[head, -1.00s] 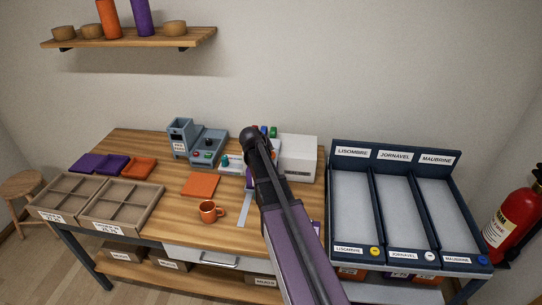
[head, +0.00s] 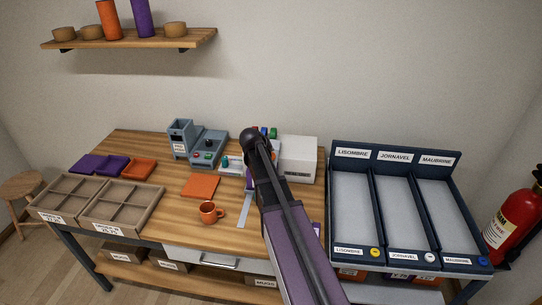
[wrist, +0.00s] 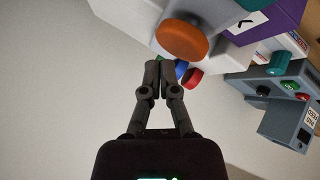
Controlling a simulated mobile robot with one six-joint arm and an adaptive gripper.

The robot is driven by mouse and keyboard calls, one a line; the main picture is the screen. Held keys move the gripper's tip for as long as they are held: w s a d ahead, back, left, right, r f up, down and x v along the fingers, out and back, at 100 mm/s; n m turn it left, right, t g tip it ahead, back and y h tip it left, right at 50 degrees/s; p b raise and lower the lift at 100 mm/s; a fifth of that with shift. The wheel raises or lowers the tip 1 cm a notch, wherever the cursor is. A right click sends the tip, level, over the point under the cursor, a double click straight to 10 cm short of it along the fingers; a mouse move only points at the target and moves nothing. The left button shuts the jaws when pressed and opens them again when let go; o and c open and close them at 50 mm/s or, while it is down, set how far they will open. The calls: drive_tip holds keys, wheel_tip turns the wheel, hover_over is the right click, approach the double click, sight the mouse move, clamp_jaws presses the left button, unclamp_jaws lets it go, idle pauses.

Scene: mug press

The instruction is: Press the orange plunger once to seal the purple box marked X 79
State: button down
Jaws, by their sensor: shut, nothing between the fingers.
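The orange plunger (wrist: 183,40) shows large in the wrist view as a round cap on a white body. The purple box (wrist: 275,17) is to its right in that view, with a white label bearing a dark mark that is cut off, so X 79 cannot be read. My gripper (wrist: 157,66) is shut and empty. Its fingertips are just left of and below the plunger in the picture; I cannot tell whether they touch it.
Red (wrist: 193,78) and blue knobs sit close to the fingertips. A grey machine (head: 196,144) stands at the table's back. An orange mug (head: 209,212) and an orange square (head: 201,185) lie on the table. Dark sorting trays (head: 407,205) stand at the right.

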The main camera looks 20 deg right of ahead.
drive_tip(key=shift+w+f+b, duration=0.1)
drive_tip(key=shift+f+b, duration=1.05)
drive_tip(key=shift+b, duration=0.05)
idle(1.6)
drive_tip(key=shift+s+f+b, duration=0.2)
drive_tip(key=shift+f+b, duration=0.3)
idle(1.2)
drive_tip(key=shift+w+r+p, duration=0.2)
drive_tip(key=shift+r+p, duration=1.4)
drive_tip(key=shift+p, duration=0.05)
wheel_tip(320, 180, up, 5)
drive_tip(key=p, duration=0.5)
idle(0.7)
